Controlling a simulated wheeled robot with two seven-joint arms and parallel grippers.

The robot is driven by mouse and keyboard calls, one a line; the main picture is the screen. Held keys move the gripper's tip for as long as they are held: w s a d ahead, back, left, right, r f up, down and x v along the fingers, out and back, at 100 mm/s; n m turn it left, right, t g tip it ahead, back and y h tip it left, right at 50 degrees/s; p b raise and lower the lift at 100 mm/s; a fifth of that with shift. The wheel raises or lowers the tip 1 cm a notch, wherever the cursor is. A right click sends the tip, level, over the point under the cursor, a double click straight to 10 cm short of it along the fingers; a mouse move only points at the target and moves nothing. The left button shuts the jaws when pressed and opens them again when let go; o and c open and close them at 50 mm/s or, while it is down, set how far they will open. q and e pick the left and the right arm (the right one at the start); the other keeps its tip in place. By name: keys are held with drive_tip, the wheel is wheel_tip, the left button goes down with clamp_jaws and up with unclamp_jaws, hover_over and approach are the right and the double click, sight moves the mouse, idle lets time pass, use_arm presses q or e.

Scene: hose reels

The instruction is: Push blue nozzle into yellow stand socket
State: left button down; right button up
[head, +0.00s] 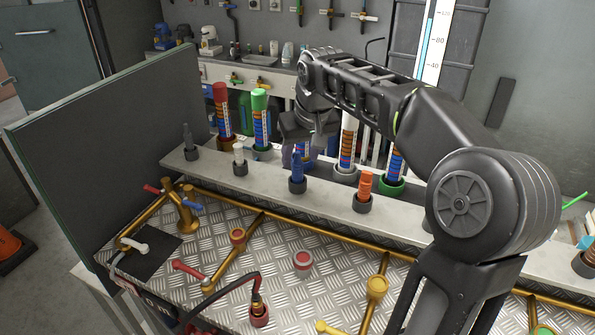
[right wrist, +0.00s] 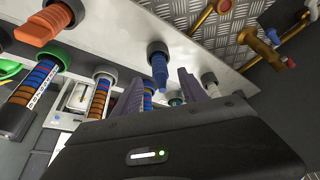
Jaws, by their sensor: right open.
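The blue nozzle (head: 297,168) stands upright in a dark grey holder on the pale ledge. In the right wrist view the blue nozzle (right wrist: 159,69) shows between my two fingertips, with the tip toward the gripper. My right gripper (head: 303,142) is above and behind the nozzle, pointing down; it also shows in the right wrist view (right wrist: 163,75), open and empty. I cannot tell whether a finger touches the nozzle. A yellow fitting (head: 377,288) on the metal plate looks like the yellow stand; its socket opening is not clear. My left gripper is out of view.
An orange nozzle (head: 364,188), a white nozzle (head: 239,157) and a dark nozzle (head: 188,138) share the ledge. Tall banded tubes, including a green-topped one (head: 260,115), stand close behind. Brass pipes (head: 240,255) and a black hose (head: 240,285) cross the plate.

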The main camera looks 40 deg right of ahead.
sight(299, 161)
drive_tip(key=shift+f, duration=0.15)
drive_tip(key=p+x, duration=0.1)
drive_tip(key=x, duration=0.4)
drive_tip(key=shift+w, duration=0.1)
drive_tip(key=shift+c, duration=0.4)
clamp_jaws()
idle(0.6)
